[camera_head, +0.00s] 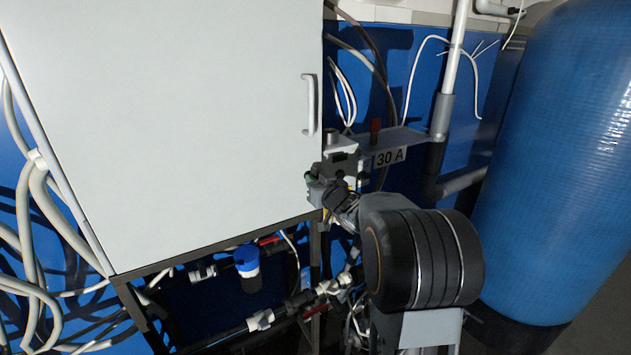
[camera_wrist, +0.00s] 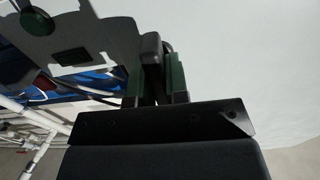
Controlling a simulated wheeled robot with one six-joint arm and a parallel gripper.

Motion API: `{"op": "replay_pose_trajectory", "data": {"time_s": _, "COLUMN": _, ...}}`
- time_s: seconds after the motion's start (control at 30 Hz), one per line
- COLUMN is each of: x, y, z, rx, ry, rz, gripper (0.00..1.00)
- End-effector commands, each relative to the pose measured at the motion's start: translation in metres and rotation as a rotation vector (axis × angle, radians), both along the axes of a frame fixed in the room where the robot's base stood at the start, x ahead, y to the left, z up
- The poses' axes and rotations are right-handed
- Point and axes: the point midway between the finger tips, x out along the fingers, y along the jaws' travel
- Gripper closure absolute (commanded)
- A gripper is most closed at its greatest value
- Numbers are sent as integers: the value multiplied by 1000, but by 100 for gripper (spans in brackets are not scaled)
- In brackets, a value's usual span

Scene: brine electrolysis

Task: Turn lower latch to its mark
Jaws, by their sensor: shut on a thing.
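The lower latch (camera_wrist: 152,48) shows in the wrist view as a small dark grey rounded piece between the tips of my gripper (camera_wrist: 154,82). The green-lined fingers are shut on it, and they hide its lower part. In the head view my gripper is small, at the lower right edge of the white cabinet (camera_head: 165,120), and the latch cannot be made out there. I cannot see the latch's mark in either view. The cabinet's pale face also fills the right of the wrist view (camera_wrist: 245,60).
A pale handle (camera_head: 310,105) stands out from the cabinet's right edge. A shelf with a "30 A" label (camera_head: 389,157) and a red knob (camera_head: 376,128) are close to the right. A large blue tank (camera_head: 560,160) stands at the right. Pipes and a blue-capped fitting (camera_head: 247,265) lie below.

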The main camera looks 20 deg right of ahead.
Motion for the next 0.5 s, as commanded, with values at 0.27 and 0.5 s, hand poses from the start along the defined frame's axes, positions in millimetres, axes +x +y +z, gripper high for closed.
{"op": "replay_pose_trajectory", "data": {"time_s": 0.27, "x": 0, "y": 0, "z": 0, "rx": 5, "ry": 0, "rz": 0, "gripper": 81}}
{"op": "replay_pose_trajectory", "data": {"time_s": 0.5, "x": 0, "y": 0, "z": 0, "rx": 3, "ry": 0, "rz": 0, "gripper": 60}}
